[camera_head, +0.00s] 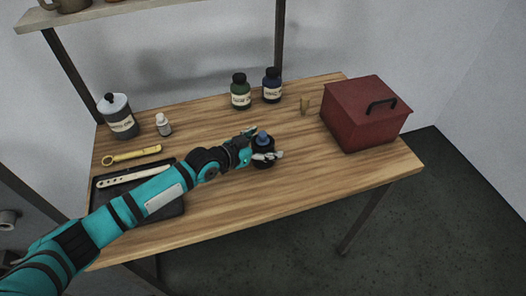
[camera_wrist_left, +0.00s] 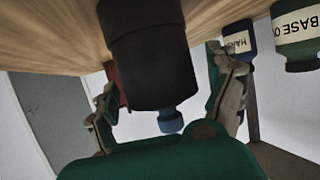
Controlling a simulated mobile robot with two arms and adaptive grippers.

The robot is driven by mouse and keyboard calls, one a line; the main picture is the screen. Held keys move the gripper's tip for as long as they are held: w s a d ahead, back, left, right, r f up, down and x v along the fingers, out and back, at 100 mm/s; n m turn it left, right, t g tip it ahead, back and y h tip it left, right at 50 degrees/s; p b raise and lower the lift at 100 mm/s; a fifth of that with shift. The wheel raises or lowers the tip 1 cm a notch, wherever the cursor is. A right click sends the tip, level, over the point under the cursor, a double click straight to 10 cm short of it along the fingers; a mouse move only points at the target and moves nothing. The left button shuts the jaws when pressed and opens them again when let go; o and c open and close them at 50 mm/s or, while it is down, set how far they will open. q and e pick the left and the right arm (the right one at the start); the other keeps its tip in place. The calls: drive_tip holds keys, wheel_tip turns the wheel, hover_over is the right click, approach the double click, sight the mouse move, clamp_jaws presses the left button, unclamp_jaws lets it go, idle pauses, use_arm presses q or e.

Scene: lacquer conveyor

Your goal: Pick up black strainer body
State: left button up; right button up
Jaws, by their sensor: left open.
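The black strainer body (camera_head: 263,161) stands upright on the wooden table, with a blue piece (camera_head: 263,137) on its top. In the left wrist view, which is upside down, the dark cylinder (camera_wrist_left: 150,62) and its blue tip (camera_wrist_left: 170,121) fill the middle. My left gripper (camera_head: 267,143) is open, with one finger on each side of the strainer body. I cannot tell whether either finger touches it. My right gripper is not in view.
A red box (camera_head: 362,122) stands at the right. A black tray (camera_head: 165,207), yellow tool (camera_head: 132,156), white bottle (camera_head: 163,126) and jar (camera_head: 117,124) are left.

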use_arm(q)
drive_tip(key=c, duration=1.5)
drive_tip(key=shift+r, duration=0.1)
